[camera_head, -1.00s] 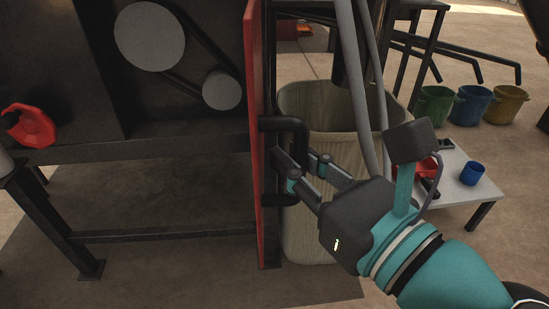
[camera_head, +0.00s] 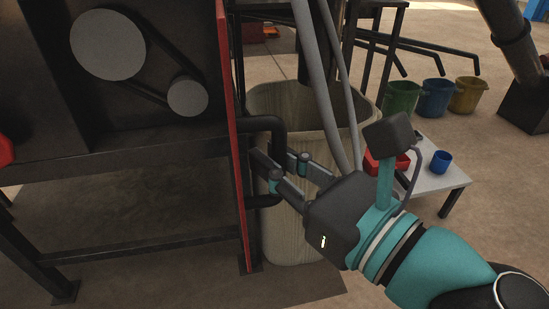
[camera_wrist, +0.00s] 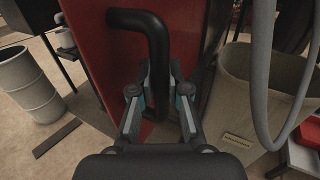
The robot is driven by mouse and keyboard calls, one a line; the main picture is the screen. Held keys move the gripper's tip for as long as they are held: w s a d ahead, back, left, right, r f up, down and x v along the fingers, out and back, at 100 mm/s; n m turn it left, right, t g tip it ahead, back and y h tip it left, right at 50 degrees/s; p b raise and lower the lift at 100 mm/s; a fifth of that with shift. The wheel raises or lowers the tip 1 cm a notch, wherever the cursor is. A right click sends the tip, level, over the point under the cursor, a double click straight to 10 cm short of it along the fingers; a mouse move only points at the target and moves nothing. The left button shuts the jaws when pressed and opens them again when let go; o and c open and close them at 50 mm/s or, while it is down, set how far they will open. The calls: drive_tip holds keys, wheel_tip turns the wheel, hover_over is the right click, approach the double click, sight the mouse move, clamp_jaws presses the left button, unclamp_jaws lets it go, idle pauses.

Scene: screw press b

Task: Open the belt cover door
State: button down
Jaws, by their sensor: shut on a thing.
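The red belt cover door (camera_head: 226,80) stands swung out from the machine, seen almost edge-on in the head view. Its red outer face (camera_wrist: 95,35) fills the upper middle-left of the wrist view. A black tubular handle (camera_head: 265,122) is fixed to its right side; it also shows in the wrist view (camera_wrist: 152,35). My gripper (camera_head: 275,163) is shut on the upright bar of the handle, with one finger on each side, as the wrist view also shows (camera_wrist: 160,82). Behind the door the large pulley (camera_head: 107,45), the small pulley (camera_head: 187,97) and the belt are exposed.
A large pale bin (camera_head: 290,235) stands just behind the handle and my gripper. Grey hoses (camera_head: 322,80) hang down close by. A low white table (camera_head: 440,182) with a blue cup (camera_head: 441,161) is at right. Open floor lies at front right.

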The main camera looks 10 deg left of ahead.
drive_tip(key=c, duration=1.1)
unclamp_jaws()
drive_tip(key=shift+s+r, duration=0.1)
drive_tip(key=shift+s, duration=0.05)
drive_tip(key=shift+c, duration=0.2)
drive_tip(key=shift+r, duration=0.1)
